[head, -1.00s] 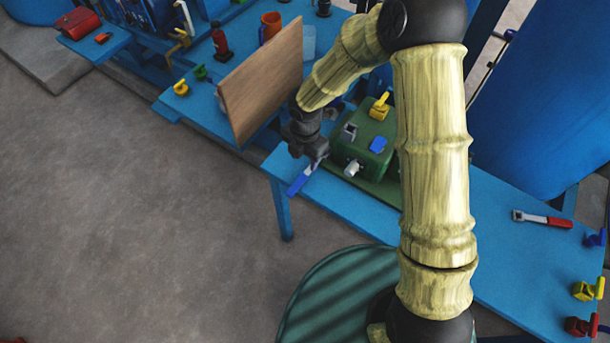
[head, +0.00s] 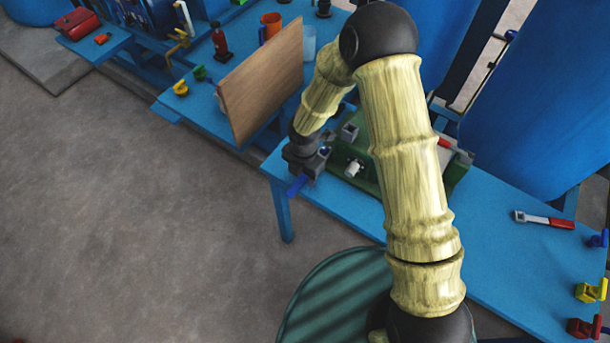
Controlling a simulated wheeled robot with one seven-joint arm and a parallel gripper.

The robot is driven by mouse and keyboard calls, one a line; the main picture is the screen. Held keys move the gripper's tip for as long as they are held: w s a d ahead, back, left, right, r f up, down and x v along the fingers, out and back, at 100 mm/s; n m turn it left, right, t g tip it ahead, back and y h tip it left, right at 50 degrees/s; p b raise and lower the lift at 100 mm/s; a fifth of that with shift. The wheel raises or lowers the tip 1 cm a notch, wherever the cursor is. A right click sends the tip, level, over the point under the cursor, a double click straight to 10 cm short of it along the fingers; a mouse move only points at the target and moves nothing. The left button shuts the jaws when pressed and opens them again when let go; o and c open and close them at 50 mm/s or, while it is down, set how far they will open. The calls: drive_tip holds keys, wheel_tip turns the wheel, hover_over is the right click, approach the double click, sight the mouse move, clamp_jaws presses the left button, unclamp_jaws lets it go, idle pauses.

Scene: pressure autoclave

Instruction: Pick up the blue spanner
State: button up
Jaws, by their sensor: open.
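The blue spanner (head: 297,186) lies at the left front corner of the blue table, its handle end pointing toward the front edge. My gripper (head: 312,168) is low over the spanner's far end and covers that part of it. The jaws are open. Whether the fingers straddle the spanner or touch it cannot be told, because the gripper body hides the contact.
A green box (head: 372,180) with fittings stands just right of my gripper, partly behind my arm. A wooden board (head: 262,80) stands upright to the left. A red-handled spanner (head: 543,220) lies on the table (head: 500,255) at the right, with clear tabletop around it.

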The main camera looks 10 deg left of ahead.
sight(303, 177)
idle(0.5)
clamp_jaws()
drive_tip(key=shift+r, duration=0.15)
wheel_tip(303, 177, up, 18)
drive_tip(key=p, duration=0.2)
idle(0.6)
